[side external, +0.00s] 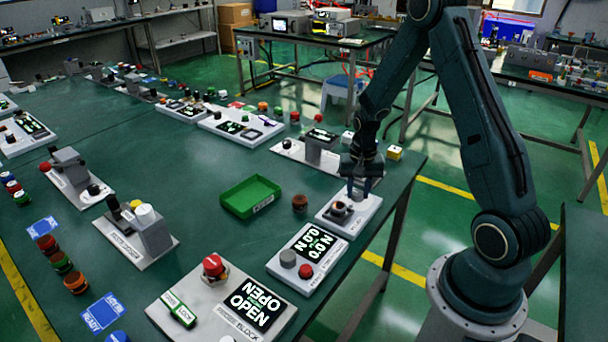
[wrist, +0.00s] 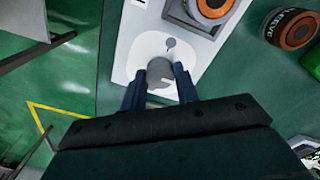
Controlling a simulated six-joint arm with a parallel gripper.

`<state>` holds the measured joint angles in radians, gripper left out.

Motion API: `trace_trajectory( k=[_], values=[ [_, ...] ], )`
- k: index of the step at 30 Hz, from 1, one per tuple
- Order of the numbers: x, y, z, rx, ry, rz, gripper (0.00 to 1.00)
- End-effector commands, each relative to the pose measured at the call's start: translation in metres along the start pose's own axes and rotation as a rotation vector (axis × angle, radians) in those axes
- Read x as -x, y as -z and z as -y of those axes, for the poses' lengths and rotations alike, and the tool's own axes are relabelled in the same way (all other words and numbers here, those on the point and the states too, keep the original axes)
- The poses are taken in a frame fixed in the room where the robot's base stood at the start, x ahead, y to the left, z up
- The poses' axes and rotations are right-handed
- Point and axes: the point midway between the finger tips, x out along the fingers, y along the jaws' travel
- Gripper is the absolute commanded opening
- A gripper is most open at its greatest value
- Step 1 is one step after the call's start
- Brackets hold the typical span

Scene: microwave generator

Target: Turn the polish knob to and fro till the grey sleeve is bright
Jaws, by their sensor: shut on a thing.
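My gripper (side external: 357,190) points down over the far right end of the white polish plate (side external: 352,222). In the wrist view my gripper (wrist: 161,82) has its two blue fingers on either side of the grey polish knob (wrist: 160,69), shut on it. A small grey mark lies on the plate just beyond the knob. The knob is hidden by the fingers in the side view.
A dark sleeve with an orange top (wrist: 293,30), lettered SLEEVE, stands on the table beside the plate. A green tray (side external: 250,197) is to its left. A display panel reading 0.0 N (side external: 307,258) stands in front. The table's right edge is close to the plate.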

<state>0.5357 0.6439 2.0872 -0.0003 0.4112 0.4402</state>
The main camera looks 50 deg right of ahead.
Motion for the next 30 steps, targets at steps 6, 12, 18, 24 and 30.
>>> trace_trajectory(
  k=[6,12,18,24,30],
  values=[
    [-0.0001,0.0011,0.0003,-0.006,0.001,-0.004,0.07],
    [-0.0001,0.0012,0.0003,-0.004,0.001,-0.004,0.38],
    [-0.0001,0.0007,0.0001,-0.004,0.001,-0.002,0.52],
    [0.0005,0.0004,0.0000,-0.003,0.000,-0.001,0.52],
    [0.0073,0.0006,0.0002,-0.003,0.001,-0.002,0.52]
  ],
)
